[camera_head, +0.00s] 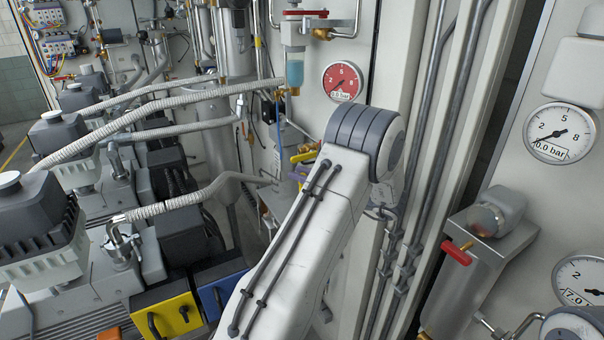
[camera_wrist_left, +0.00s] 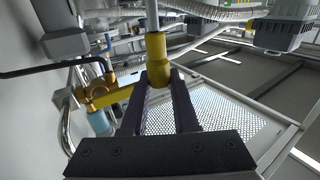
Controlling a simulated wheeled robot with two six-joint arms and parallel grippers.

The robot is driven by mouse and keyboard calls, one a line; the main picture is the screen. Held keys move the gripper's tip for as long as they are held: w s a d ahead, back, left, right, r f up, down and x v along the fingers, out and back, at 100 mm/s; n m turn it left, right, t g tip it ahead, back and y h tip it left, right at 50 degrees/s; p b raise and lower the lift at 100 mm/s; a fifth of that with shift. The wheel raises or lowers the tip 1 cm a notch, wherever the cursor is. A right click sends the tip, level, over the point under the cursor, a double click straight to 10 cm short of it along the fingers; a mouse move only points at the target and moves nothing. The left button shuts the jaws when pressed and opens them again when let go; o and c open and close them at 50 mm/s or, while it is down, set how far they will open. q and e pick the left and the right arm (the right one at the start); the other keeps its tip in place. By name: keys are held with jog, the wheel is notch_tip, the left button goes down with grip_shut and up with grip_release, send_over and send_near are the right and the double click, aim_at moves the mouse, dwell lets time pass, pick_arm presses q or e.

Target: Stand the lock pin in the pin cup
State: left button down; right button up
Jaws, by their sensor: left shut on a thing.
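In the left wrist view, my left gripper (camera_wrist_left: 166,82) has its two dark fingers closed around the lower part of a yellow piece with a grey rod. I take this for the lock pin (camera_wrist_left: 157,58); its rod runs to the top edge of the picture. I cannot make out the pin cup in either view. My right gripper is not in view.
A brass valve (camera_wrist_left: 98,92) is close left of the fingers in the wrist view. In the head view, pumps (camera_head: 48,215) with ribbed hoses fill the left. A red gauge (camera_head: 343,82) and a sight glass (camera_head: 295,68) stand behind my arm. Vertical pipes (camera_head: 440,130) run at the right.

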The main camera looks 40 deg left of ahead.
pick_arm(q)
jog(key=shift+f+b, duration=0.6)
jog(key=shift+f, duration=0.65)
jog(key=shift+f+b, duration=0.35)
jog(key=shift+b, duration=0.3)
jog(key=shift+r, duration=0.1)
jog(key=shift+f+b, duration=1.7)
jog(key=shift+f, duration=1.1)
jog(key=shift+f, duration=0.3)
